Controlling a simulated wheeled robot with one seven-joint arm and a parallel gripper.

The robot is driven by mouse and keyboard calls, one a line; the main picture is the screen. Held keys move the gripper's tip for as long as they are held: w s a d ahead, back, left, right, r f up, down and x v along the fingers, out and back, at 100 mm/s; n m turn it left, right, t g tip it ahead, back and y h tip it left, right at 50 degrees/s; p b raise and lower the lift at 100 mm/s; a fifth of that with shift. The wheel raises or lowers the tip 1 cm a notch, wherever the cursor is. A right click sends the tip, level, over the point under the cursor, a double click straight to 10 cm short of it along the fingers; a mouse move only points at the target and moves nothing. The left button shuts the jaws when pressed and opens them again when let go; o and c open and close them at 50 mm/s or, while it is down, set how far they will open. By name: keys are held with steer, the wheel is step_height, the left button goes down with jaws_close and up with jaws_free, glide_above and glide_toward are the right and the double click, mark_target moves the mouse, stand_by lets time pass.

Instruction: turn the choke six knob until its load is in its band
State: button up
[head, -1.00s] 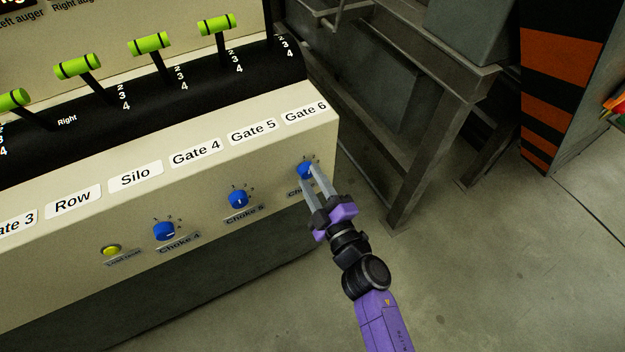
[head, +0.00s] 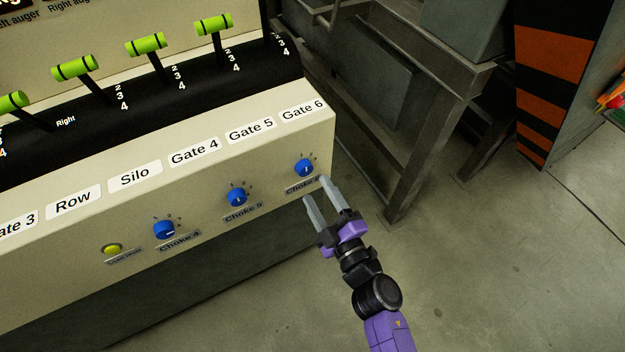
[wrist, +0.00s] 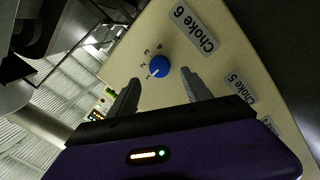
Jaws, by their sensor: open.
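The blue choke six knob (head: 304,168) sits on the cream panel front below the Gate 6 label, with its Choke 6 plate (head: 302,186) under it. In the wrist view the knob (wrist: 159,66) lies ahead of the fingertips, roughly between them, with small numbers around it. My gripper (head: 316,189) is open and empty, its fingers apart and clear of the knob, just below and to its right in the head view. It also shows open in the wrist view (wrist: 161,76). No load readout can be made out.
The Choke 5 knob (head: 237,196), Choke 4 knob (head: 164,230) and a yellow button (head: 112,249) line the panel to the left. Green-handled levers (head: 146,45) stand above. A grey metal frame (head: 432,140) is right of the panel. Floor below right is clear.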

steer(key=shift+v, duration=1.4)
steer(key=s+d+r+m+t+h, duration=0.2)
steer(key=s+d+r+m, duration=0.2)
steer(key=d+r+m, duration=0.2)
steer(key=s+d+r+m+g+h, duration=0.1)
steer(key=s+d+m, duration=0.3)
steer(key=s, duration=0.5)
steer(key=s+d+r+m+g+h+p, duration=0.1)
steer(key=s+d+r+m+h, duration=0.2)
steer(key=s, duration=0.7)
steer(key=s+d+r+m+g+h, duration=0.1)
steer(key=s+d+r+m+h, duration=0.2)
steer(key=s+d, duration=0.4)
steer(key=s+m, duration=0.1)
steer(key=s, duration=0.2)
steer(key=shift+d+m+h, duration=0.3)
steer(key=shift+m+h, duration=0.1)
